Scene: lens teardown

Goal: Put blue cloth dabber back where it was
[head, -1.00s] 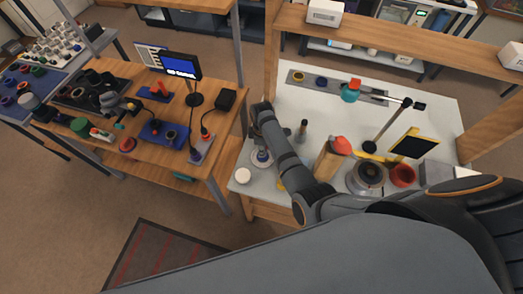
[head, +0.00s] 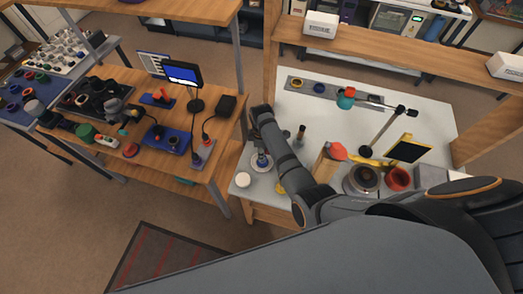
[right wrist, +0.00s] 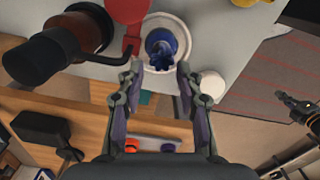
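A small blue piece (right wrist: 163,52), which looks like the blue cloth dabber, is in a round white dish (right wrist: 181,24) in the right wrist view. In the head view the dish with a blue piece (head: 261,160) stands near the left end of the white bench. My right gripper (right wrist: 160,72) is open, with its two fingers apart and the blue piece showing beyond the gap. I cannot tell if they touch it. My right forearm crosses the bench in the head view and its fingers are hidden there. A dark jointed part (right wrist: 298,106), seemingly my left gripper, shows over the floor; its fingers are unclear.
A white round jar (head: 243,180) is near the dish. A dark-handled tool (head: 301,134), a wooden block with a red top (head: 336,152), a grey round device (head: 361,180) and a red cup (head: 398,178) stand further right. The bench's middle is partly clear.

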